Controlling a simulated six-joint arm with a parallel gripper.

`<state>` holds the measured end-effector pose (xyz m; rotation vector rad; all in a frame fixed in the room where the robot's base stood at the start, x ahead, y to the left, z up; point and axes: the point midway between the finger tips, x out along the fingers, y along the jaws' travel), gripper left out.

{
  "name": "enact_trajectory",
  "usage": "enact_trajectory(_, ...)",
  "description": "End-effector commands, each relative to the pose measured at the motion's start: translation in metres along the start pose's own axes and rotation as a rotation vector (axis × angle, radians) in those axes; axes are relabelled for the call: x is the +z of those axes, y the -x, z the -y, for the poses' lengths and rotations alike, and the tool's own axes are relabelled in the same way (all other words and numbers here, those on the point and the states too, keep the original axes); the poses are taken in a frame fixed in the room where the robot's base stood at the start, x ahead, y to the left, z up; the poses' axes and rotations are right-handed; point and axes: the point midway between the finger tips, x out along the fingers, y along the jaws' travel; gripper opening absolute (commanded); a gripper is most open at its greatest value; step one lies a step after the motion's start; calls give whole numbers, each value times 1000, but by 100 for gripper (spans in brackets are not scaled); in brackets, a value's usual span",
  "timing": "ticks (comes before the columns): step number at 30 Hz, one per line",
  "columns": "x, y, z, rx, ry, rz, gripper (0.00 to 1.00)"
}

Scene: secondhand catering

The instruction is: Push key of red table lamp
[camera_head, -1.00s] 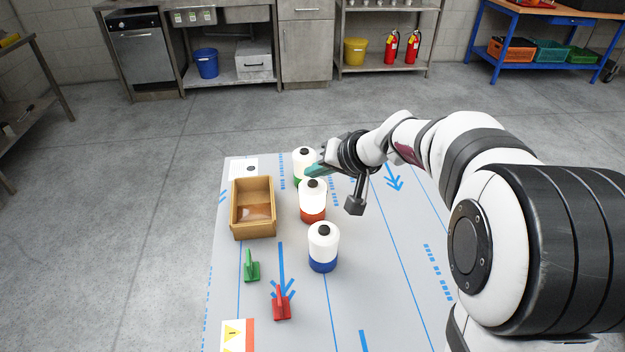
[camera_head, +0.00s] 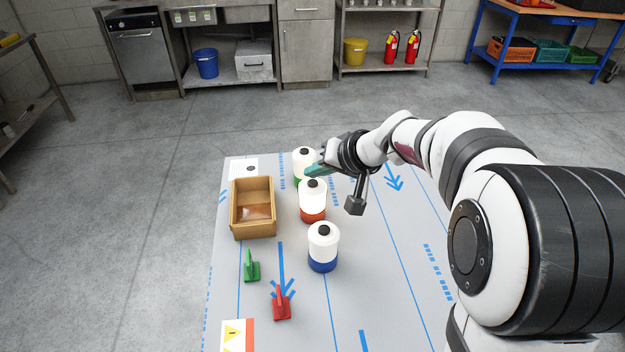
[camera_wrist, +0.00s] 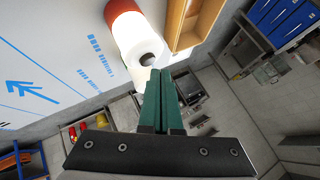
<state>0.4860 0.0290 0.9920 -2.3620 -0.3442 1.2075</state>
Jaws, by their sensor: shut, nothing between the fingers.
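The red table lamp (camera_head: 312,201) stands upright on the table, with a white body, a red base and a dark round key (camera_head: 313,184) on top. In the wrist view the lamp's white body (camera_wrist: 136,38) and its key (camera_wrist: 147,59) show just beyond the fingertips. My gripper (camera_head: 313,170) has green fingers pressed together. Its tips are close to the lamp's top, and in the wrist view the gripper (camera_wrist: 160,74) almost meets the key. I cannot tell whether they touch.
A green-based lamp (camera_head: 304,156) stands behind, partly hidden by my fingers, and a blue-based lamp (camera_head: 323,248) stands in front. A wooden box (camera_head: 238,222) is at left. A green clip-like piece (camera_head: 251,268) and a red one (camera_head: 282,306) lie nearer. The table's right side (camera_head: 385,270) is clear.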

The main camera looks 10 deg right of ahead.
Motion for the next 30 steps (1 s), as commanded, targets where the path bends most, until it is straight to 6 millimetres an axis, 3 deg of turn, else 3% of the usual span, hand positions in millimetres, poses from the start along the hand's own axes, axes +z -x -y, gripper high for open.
enact_trajectory(30,4,-6,-4,-1,1,0,0)
